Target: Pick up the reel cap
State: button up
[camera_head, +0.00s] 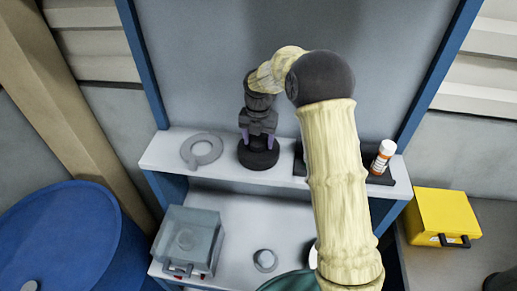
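A black round stepped piece (258,158), which looks like the reel cap, sits on the light upper shelf, left of centre. My gripper (258,143) points down right above it. Its two purple fingers are well apart, one on the left and one on the right of the piece's upper part. Whether the fingers touch it is too small to tell. The gripper's dark body hides part of the space between the fingers.
A grey flat ring (190,156) lies left of the gripper on the shelf (225,172). A white and orange bottle (382,157) stands on a black tray at right. Below are a translucent box (190,235) and a small round grey part (265,260). A yellow case (440,215) is far right.

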aim_at(258, 141)
jog(key=c, duration=0.9)
jog(key=shift+r+b, duration=0.1)
jog(key=shift+b, duration=0.2)
jog(key=shift+s+r+b, duration=0.1)
jog(key=shift+b, duration=0.25)
notch_tip(258, 141, up, 7)
jog(key=shift+s+f+b, duration=0.1)
jog(key=shift+f+b, duration=0.05)
jog(key=shift+b, duration=1.05)
jog(key=s+a+b, duration=0.2)
jog(key=s+b, duration=0.1)
jog(key=s, duration=0.6)
jog(key=s+a+b, duration=0.1)
jog(key=s+b, duration=0.3)
jog(key=s, duration=0.6)
jog(key=shift+s+a, duration=0.2)
jog(key=shift+a, duration=0.2)
jog(key=shift+w, duration=0.1)
